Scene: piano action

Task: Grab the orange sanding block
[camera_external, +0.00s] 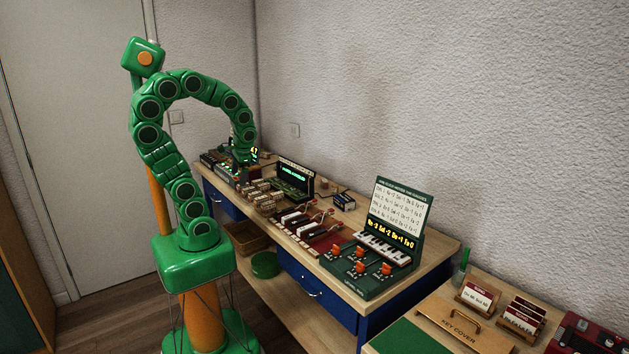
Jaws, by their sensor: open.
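My green arm arches over the far left end of the long wooden workbench (425,240). My gripper (246,159) points down there, low over dark equipment, small and partly hidden by the last arm links. It is open; I cannot make out anything between its fingers. I cannot single out an orange sanding block for certain. A small tan block (323,184) lies at the back of the bench, right of my gripper and apart from it; its kind is too small to tell.
A green board (385,287) with several orange-red knobs and an upright text panel (399,210) stands at the bench's right. Key mechanisms (306,218) and a lit display (295,174) fill the middle. A second table holds a wooden key cover (464,318) and card holders. The wall runs behind.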

